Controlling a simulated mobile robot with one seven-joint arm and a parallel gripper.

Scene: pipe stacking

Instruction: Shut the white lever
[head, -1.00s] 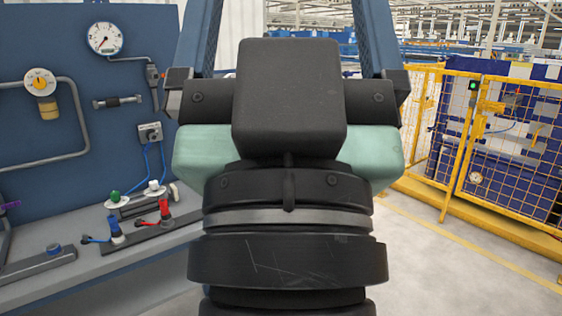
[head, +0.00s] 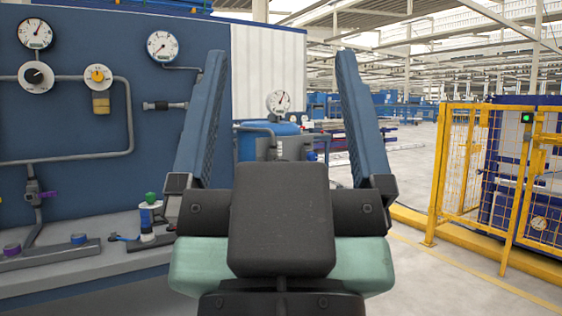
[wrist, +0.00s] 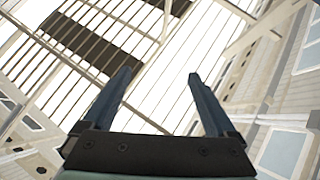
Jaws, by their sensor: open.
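My gripper (head: 281,55) is open and empty, with its two blue fingers pointing up and apart at the middle of the head view. In the wrist view my gripper (wrist: 160,73) also shows open, with only roof beams and skylights beyond it. A green knob (head: 150,197) stands on the grey bench ledge left of my gripper, just above a blue and white fitting (head: 148,214). I cannot make out the white lever for certain now; my gripper covers the part of the bench to the right of the green knob. No fitting is between the fingers.
The blue panel (head: 90,180) at left carries two gauges, a yellow-centred dial (head: 98,75) and grey pipes. The grey bench (head: 70,272) projects below it. A yellow fence (head: 462,160) stands at right. Bare floor lies between the bench and the fence.

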